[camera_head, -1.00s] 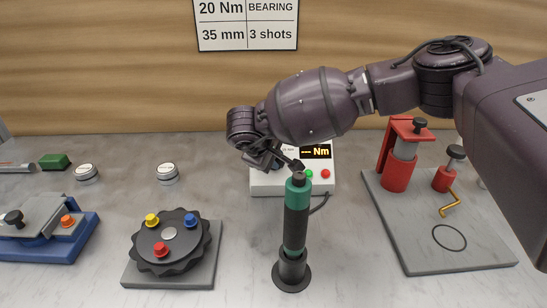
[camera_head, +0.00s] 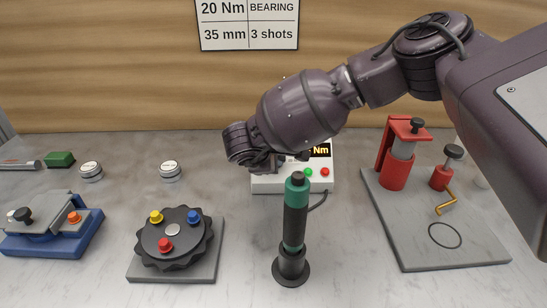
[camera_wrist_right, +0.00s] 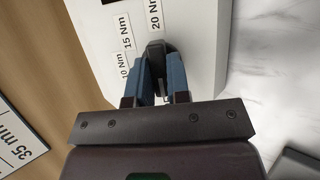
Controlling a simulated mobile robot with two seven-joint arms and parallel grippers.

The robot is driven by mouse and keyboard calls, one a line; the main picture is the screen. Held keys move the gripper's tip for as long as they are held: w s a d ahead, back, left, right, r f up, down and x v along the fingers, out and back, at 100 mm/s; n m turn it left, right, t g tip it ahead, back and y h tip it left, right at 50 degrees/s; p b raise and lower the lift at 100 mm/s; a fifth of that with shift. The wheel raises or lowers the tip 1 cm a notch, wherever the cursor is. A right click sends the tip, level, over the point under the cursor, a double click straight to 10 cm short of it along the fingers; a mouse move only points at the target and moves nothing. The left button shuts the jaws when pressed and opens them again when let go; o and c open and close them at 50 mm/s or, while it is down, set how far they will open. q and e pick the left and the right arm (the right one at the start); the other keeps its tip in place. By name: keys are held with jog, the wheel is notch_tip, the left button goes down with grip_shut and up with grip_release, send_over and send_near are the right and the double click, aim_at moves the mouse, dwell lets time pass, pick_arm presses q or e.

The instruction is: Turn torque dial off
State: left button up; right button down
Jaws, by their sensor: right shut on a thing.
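The white torque box (camera_head: 290,186) stands at the back centre, with a display reading "Nm" (camera_head: 320,150) partly hidden by my right arm, and green and red buttons. In the right wrist view the torque dial (camera_wrist_right: 156,46) is a small dark knob on the white face, with labels 10 Nm, 15 Nm and 20 Nm around it. The 20 Nm label (camera_wrist_right: 154,14) lies just above the knob. My right gripper (camera_wrist_right: 159,68) has its blue fingers shut on the dial, which hide its lower part. My left gripper is not in view.
A green-black upright tool (camera_head: 295,215) stands just in front of the box. A black dial fixture (camera_head: 174,240) with coloured knobs is at left, a blue clamp fixture (camera_head: 55,240) further left. A grey plate with a red press (camera_head: 394,170) is at right.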

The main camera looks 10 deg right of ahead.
jog(key=c, duration=1.1)
grip_release()
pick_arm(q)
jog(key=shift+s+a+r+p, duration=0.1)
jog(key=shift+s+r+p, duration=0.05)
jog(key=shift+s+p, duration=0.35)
pick_arm(e)
jog(key=v, duration=1)
jog(key=shift+s+a+r, duration=0.2)
jog(key=shift+s+r, duration=0.05)
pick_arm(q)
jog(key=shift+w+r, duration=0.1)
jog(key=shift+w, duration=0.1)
